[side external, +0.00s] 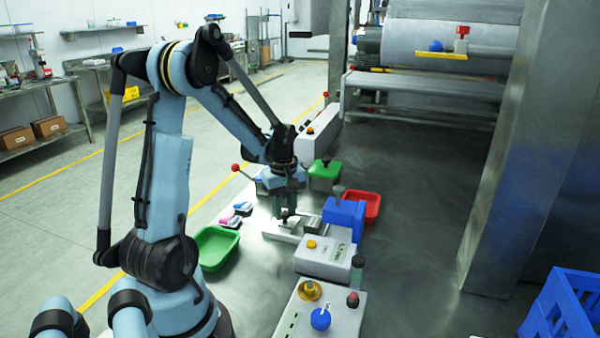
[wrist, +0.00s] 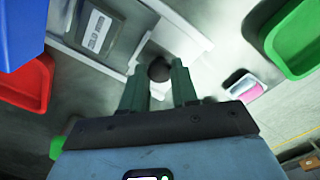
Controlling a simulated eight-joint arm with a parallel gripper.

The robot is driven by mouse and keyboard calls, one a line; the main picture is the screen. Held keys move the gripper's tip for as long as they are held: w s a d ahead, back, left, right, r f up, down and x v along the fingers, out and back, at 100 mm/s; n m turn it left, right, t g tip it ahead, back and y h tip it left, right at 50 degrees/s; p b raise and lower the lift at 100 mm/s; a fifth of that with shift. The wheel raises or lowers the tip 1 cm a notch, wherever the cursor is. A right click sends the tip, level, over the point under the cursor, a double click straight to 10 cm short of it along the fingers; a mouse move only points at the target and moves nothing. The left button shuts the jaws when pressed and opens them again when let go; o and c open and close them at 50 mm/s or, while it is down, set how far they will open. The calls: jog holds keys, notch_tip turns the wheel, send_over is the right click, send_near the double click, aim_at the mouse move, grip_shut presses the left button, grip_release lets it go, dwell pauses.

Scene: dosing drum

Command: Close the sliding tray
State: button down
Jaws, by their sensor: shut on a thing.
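The sliding tray (side external: 283,237) is a pale metal piece low on the steel worktop, partly hidden by my gripper in the side external view. In the wrist view its pale metal body (wrist: 118,58) carries a grey label plate, and a dark round knob (wrist: 159,70) sits at its near end. My gripper (side external: 287,211) points down over the tray. In the wrist view the two green fingers of my gripper (wrist: 160,82) stand on either side of the knob, shut on it. How far the tray is out is hard to tell.
A blue block (side external: 343,219) and a red bin (side external: 371,205) stand right of the tray. A white box with a yellow button (side external: 322,260) is in front. A green bin (side external: 215,248) and small pink-and-blue items (side external: 235,214) lie left. A green box (side external: 325,171) stands behind.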

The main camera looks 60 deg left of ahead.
aim_at(311, 220)
jog(key=w+d, duration=0.5)
jog(key=c, duration=0.8)
grip_release()
jog(key=shift+c, duration=0.2)
jog(key=shift+a, duration=0.1)
